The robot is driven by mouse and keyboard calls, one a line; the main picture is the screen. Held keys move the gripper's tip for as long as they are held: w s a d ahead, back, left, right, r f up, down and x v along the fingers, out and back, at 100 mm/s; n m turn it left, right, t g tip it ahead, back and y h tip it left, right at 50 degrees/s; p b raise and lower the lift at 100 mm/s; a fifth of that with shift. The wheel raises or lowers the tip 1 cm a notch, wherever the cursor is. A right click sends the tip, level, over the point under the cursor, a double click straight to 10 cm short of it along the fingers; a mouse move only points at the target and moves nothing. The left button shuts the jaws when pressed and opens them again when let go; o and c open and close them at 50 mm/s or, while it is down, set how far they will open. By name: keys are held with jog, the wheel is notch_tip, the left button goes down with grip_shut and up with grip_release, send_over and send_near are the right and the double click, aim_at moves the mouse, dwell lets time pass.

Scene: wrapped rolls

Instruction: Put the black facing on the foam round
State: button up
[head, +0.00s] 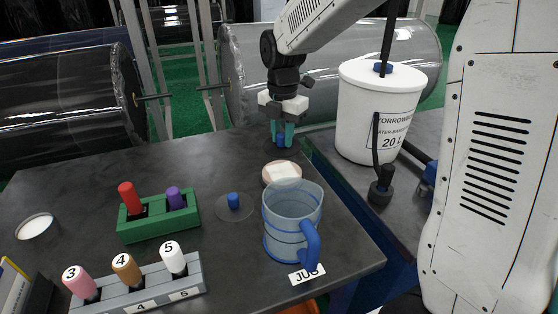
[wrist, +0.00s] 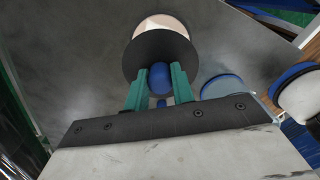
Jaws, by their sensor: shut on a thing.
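My gripper (head: 282,138) has teal fingers shut on the blue knob (wrist: 160,80) of the black facing. The black facing (wrist: 160,54) is a dark disc; in the head view it shows faintly under the fingers (head: 282,149). The foam round (head: 281,172) is a pale cream disc near the table's right edge, just nearer the head camera than the facing. In the wrist view the facing hides part of the foam round (wrist: 161,24). The two look apart in the head view; the height gap cannot be told.
A clear blue jug (head: 291,222) stands in front of the foam round. A clear disc with a blue knob (head: 233,200) lies left of it. A green holder (head: 158,222) and a grey peg rack (head: 150,290) stand left. A white bucket (head: 376,110) stands right, beyond the table edge.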

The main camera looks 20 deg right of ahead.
aim_at(282, 171)
notch_tip(282, 171, down, 8)
jog(key=shift+r, duration=0.1)
dwell(0.4)
jog(key=o, duration=1)
jog(key=shift+f, duration=0.2)
